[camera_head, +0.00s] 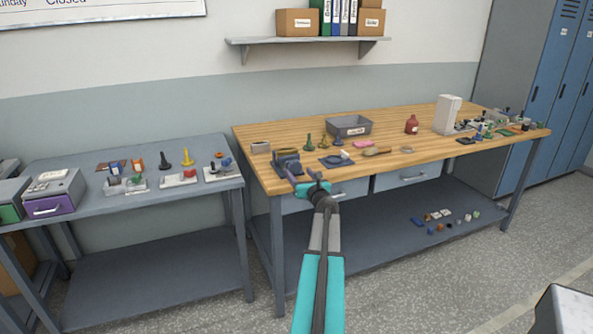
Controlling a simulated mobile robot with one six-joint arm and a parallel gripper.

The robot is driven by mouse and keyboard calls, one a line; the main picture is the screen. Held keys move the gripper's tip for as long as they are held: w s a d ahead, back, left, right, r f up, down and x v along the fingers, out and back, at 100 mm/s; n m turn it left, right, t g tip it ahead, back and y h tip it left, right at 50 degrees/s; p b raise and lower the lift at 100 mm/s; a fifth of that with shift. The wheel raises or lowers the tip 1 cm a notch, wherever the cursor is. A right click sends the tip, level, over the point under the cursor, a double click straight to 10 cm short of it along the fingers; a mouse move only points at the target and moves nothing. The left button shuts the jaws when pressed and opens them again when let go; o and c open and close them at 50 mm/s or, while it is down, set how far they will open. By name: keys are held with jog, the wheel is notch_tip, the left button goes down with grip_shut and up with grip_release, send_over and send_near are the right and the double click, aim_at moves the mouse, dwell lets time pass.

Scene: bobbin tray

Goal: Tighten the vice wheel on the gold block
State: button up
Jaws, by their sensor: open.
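The vice (287,157) is a small dark blue-grey shape near the front left corner of the wooden workbench. Its wheel and the gold block are too small, or too much covered, for me to make out. My gripper (303,183) is at the end of my teal and grey arm, at the bench's front edge, just right of and in front of the vice. It is open. I cannot tell whether its fingers touch any part of the vice.
A grey table (85,218) with small parts stands left. Blue lockers (557,95) stand right.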

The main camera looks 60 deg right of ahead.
aim_at(296, 169)
jog(key=shift+p+x, duration=0.3)
jog(key=shift+x, duration=1.5)
jog(key=c, duration=1.1)
